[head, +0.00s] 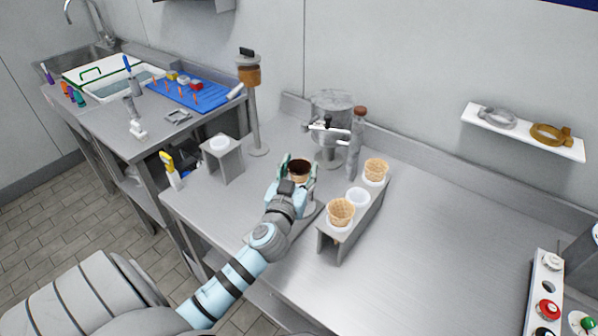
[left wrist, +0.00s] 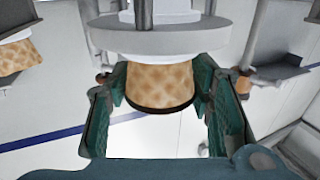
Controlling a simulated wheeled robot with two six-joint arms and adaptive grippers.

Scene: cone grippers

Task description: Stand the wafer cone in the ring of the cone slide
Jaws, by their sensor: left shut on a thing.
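The wafer cone (head: 299,168) has a dark brown rim and opening, and it is upright in my left gripper (head: 298,172). In the left wrist view the wafer cone (left wrist: 160,84) is between the green fingers of the left gripper (left wrist: 163,95), which are shut on it. That view appears upside down. A pale ring (left wrist: 160,37) of the cone slide crosses the cone's narrow part there; I cannot tell whether the cone is seated in it. In the head view the ring (head: 309,207) is partly hidden by my gripper and arm. My right gripper is not in view.
A metal rack (head: 352,220) just right holds two plain wafer cones (head: 341,211) (head: 375,169) with an empty white hole between. Behind stand a metal pot (head: 331,105) and a tall dispenser post (head: 254,120). A small stand (head: 221,158) is left.

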